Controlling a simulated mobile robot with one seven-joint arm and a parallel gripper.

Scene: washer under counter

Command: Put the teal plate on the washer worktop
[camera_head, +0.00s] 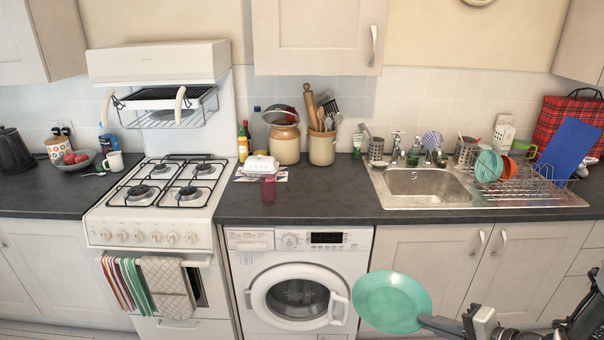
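The teal plate (391,301) is in the air in front of the right edge of the washer (259,318), below worktop height, its broad face toward the camera. My gripper (428,321) comes in from the lower right, with its dark finger end at the plate's lower right rim. It appears shut on that rim; the far finger is hidden. The washer worktop (325,205) is the dark counter above the washer, between the stove and the sink.
On the worktop, a dark red cup (268,188) and a white butter dish (261,166) stand left, with crocks (322,147) at the back. The front middle and right are clear.

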